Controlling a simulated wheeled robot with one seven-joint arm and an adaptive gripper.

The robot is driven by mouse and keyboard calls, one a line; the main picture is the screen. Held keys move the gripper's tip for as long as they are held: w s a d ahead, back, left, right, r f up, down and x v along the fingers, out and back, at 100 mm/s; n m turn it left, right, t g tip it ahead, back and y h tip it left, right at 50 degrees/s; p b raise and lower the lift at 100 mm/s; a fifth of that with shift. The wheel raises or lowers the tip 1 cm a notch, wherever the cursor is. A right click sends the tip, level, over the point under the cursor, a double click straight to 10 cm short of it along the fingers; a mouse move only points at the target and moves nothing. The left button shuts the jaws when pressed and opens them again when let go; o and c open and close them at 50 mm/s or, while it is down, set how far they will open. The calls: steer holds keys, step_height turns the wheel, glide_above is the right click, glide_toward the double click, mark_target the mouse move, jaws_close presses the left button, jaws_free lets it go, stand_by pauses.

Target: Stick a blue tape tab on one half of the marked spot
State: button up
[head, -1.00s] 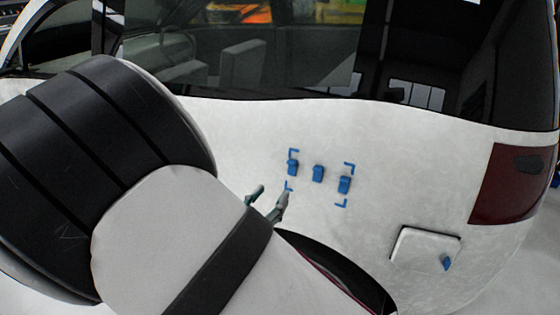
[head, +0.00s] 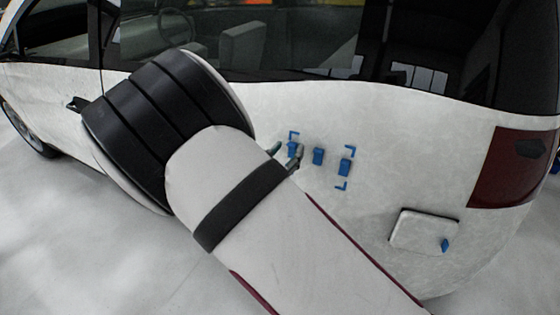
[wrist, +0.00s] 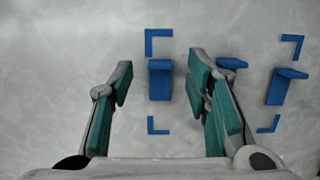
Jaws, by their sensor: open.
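The marked spot (head: 341,186) is framed by blue corner marks on the white car panel; its corners also show in the wrist view (wrist: 158,127). Three blue tape tabs stand in a row inside it: a left tab (wrist: 160,84), a middle tab (head: 318,157) and a right tab (head: 345,168). My gripper (wrist: 160,66) is open, its fingers on either side of the left tab in the wrist view. The right finger partly covers the middle tab there. I cannot tell how far the fingertips are from the panel. In the head view, my gripper (head: 287,152) partly hides the frame's lower left corner.
A white square block or flap (head: 418,229) is on the panel at lower right, with another blue tab (head: 445,245) at its edge. A red tail light (head: 512,168) is at the right, dark windows (head: 440,50) above. My arm covers the lower middle.

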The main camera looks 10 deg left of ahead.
steer(key=shift+w+d, duration=0.15)
steer(key=shift+w, duration=0.3)
jaws_close()
steer(key=c, duration=1)
jaws_free()
steer(key=shift+s+a+r+p, duration=0.1)
steer(key=shift+s+a+p, duration=0.1)
steer(key=shift+s, duration=0.15)
steer(key=shift+s+a+r+p, duration=0.1)
steer(key=shift+s+p, duration=0.1)
steer(key=shift+s, duration=0.1)
jaws_close()
steer(key=r+p+v, duration=0.1)
steer(key=p+v, duration=0.2)
steer(key=v, duration=0.3)
steer(key=shift+s+r, duration=0.2)
steer(key=shift+s, duration=0.15)
